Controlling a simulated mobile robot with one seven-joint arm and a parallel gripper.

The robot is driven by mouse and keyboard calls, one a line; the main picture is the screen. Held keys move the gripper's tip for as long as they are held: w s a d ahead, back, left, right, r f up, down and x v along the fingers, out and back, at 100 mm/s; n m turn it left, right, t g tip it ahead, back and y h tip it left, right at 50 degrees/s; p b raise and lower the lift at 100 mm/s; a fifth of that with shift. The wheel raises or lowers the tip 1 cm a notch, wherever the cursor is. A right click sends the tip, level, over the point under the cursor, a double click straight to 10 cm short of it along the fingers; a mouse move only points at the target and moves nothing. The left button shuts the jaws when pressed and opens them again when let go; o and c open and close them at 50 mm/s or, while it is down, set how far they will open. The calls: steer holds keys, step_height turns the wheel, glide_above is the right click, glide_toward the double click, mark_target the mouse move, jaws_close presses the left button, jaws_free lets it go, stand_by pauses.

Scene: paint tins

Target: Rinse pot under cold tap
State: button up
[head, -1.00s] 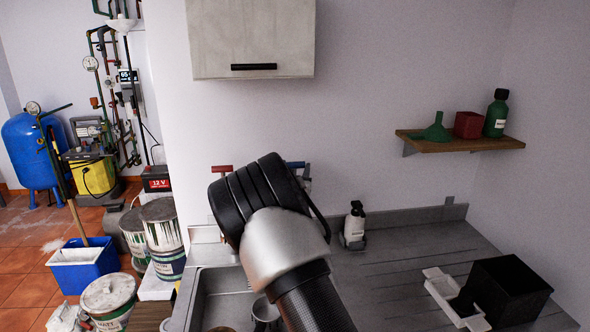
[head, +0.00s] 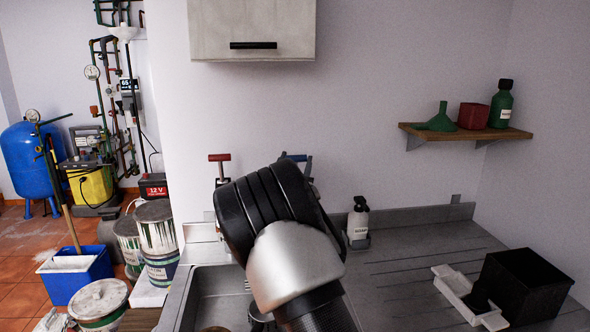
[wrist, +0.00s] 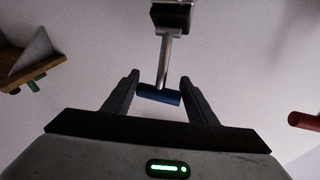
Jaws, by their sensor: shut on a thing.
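The cold tap's blue handle (head: 294,157) stands at the wall behind the sink, partly hidden by my arm. In the wrist view, the blue bar (wrist: 158,94) on its metal stem lies between the fingers of my gripper (wrist: 160,80), which is shut on it. A metal pot (head: 257,317) sits in the sink (head: 212,293), mostly hidden by my arm. Water flow cannot be seen.
A white bottle (head: 358,223) stands right of the taps. A black box (head: 526,283) and white tray (head: 462,297) occupy the drainer's right. A cupboard (head: 252,25) and shelf (head: 465,133) hang above. Paint tins (head: 157,228) crowd the left. The middle drainer is clear.

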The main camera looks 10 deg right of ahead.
steer(key=shift+d, duration=0.3)
steer(key=o, duration=1.4)
steer(key=shift+d, duration=0.1)
steer(key=shift+s+a, duration=0.15)
steer(key=shift+a, duration=0.1)
steer(key=b+v, duration=0.1)
steer(key=v, duration=1.6)
steer(key=shift+s, duration=0.1)
steer(key=shift+r, duration=0.15)
